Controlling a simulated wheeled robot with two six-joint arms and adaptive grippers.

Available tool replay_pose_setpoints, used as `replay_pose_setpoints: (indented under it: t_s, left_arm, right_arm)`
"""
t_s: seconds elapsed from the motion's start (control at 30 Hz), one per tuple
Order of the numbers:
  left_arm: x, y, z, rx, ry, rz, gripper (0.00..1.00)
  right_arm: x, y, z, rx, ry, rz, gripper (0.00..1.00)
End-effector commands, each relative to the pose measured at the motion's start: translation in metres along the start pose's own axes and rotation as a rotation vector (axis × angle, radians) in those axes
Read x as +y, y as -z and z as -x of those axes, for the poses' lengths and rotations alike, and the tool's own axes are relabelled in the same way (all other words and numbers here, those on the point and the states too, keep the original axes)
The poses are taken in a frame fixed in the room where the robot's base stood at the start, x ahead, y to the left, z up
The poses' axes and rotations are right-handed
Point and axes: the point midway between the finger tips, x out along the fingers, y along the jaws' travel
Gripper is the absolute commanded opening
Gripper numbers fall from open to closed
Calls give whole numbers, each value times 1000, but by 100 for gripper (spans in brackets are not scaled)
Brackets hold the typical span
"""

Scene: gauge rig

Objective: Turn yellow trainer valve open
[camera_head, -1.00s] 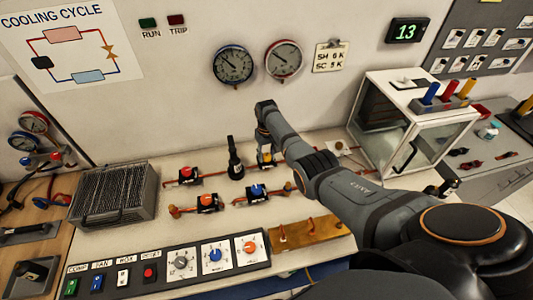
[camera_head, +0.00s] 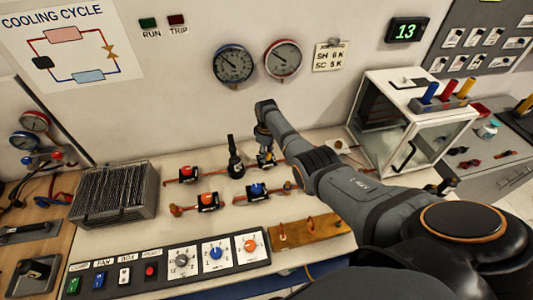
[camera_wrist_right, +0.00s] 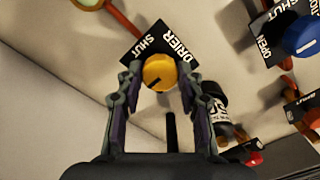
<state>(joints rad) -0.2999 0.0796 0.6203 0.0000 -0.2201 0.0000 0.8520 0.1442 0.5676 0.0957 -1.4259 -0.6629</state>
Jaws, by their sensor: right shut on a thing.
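The yellow valve knob (camera_wrist_right: 159,73) sits on a black plate with the words DRIER and SHUT (camera_wrist_right: 150,42) in the right wrist view. A dark mark on the knob points to the lower left there. My right gripper (camera_wrist_right: 157,78) has one finger on each side of the knob and is shut on it. In the head view, the right gripper (camera_head: 266,157) reaches down over the yellow valve, which it mostly hides. My left gripper is in neither view.
A black upright cylinder (camera_head: 235,160) stands close left of the gripper. Red-knobbed (camera_head: 187,173) and blue-knobbed (camera_head: 257,190) valves sit nearby on copper pipes. A glass-sided box (camera_head: 395,130) stands to the right, and a finned block (camera_head: 115,193) to the left.

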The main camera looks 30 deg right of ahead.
Motion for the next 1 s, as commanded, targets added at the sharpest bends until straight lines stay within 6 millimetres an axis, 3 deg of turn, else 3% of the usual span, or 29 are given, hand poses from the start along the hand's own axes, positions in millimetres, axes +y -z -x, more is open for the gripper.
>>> replay_pose_setpoints:
  t_s: [0.4, 0.43, 0.6, 1.0]
  left_arm:
    - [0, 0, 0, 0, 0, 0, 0]
    - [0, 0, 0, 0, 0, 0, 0]
    - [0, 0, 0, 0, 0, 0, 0]
    - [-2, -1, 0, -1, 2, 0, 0]
  right_arm:
    - [1, 1, 1, 3, -2, 8, 5]
    - [1, 1, 1, 3, -2, 8, 38]
    - [0, 1, 1, 2, -1, 8, 60]
    - [1, 1, 8, 2, -2, 7, 60]
